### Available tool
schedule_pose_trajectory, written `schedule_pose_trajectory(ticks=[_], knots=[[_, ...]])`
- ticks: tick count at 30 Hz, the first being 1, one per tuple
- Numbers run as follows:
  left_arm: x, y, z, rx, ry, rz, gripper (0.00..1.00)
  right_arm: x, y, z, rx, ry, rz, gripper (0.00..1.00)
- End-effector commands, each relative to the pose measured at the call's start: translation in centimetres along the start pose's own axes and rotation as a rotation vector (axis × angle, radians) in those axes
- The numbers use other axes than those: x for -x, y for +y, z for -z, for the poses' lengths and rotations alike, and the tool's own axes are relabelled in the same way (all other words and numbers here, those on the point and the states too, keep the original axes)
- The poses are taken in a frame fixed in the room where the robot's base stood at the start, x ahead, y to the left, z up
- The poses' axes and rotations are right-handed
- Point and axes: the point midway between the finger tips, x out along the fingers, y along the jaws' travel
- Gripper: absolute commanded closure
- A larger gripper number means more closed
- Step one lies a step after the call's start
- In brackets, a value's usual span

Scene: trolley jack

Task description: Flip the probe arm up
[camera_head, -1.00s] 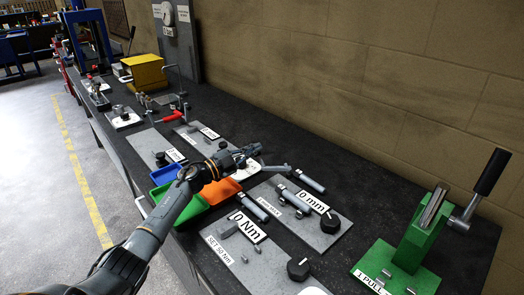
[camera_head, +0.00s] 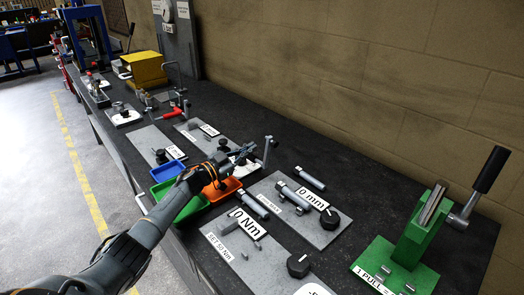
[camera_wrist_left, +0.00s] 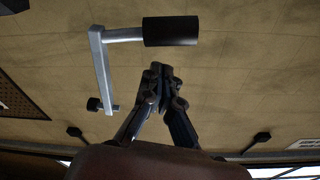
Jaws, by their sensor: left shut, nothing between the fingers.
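The probe arm (camera_head: 267,151) is a short grey bar standing roughly upright just right of my left gripper in the head view. In the left wrist view a grey angled bar (camera_wrist_left: 103,72), which seems to be this arm, carries a black cylinder (camera_wrist_left: 171,31) at one end and a small black knob at the other. My left gripper (camera_head: 246,152) is shut and empty beside the arm. In the left wrist view its fingertips (camera_wrist_left: 160,72) are together, apart from the bar in the picture. My gripper partly hides the arm's foot and mount. My right gripper is out of view.
Blue, green and orange bins (camera_head: 222,190) lie under my left arm. Nearer are a plate marked 0 mm (camera_head: 325,236), a plate marked 0 Nm (camera_head: 232,255) and a green lever press (camera_head: 418,240). A wall (camera_head: 380,75) runs behind the bench; the bench strip along it is mostly clear.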

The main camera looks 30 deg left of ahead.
Motion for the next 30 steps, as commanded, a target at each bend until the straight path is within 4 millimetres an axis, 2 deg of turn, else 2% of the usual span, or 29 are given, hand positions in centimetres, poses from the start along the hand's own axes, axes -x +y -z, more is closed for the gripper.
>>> schedule_pose_trajectory(ticks=[14, 17, 23, 25, 30], knots=[[-0.1, -0.1, 0.4, -0.001, 0.001, 0.0, 1.0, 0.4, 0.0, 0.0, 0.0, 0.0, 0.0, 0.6], [-0.3, -0.4, 1.4, -0.001, 0.001, 0.001, 1.0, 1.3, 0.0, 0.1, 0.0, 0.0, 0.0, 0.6], [-1.0, -1.3, 4.5, -0.002, 0.0, 0.002, 1.0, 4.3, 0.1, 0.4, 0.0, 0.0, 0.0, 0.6], [0.5, -0.8, 3.4, -0.002, -0.006, 0.001, 1.0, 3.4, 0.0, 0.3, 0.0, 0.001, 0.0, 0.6], [3.8, -0.6, 3.4, -0.002, -0.005, 0.0, 1.0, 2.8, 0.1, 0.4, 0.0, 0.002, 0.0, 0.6]])
